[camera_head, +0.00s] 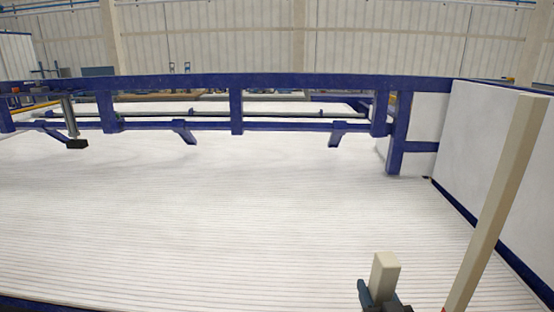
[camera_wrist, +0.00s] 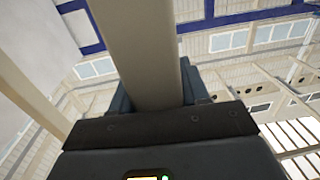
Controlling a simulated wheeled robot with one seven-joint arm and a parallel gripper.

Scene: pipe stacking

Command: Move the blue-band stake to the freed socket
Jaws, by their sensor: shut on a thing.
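My gripper (camera_head: 382,296) shows at the bottom edge of the head view, with dark blue-grey fingers around a beige square stake (camera_head: 385,268). In the wrist view my gripper (camera_wrist: 155,95) is shut on this stake (camera_wrist: 140,45), which runs up and out of the picture between the fingers. No blue band shows on the visible part of the stake, so I cannot confirm its colour mark. The socket is not visible in either view.
A tall beige post (camera_head: 497,200) leans across the right of the head view, with a trace of red at its foot. A white panel (camera_head: 500,150) stands behind it. A blue frame (camera_head: 237,105) spans the back of the wide ribbed white surface (camera_head: 200,220), which looks clear.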

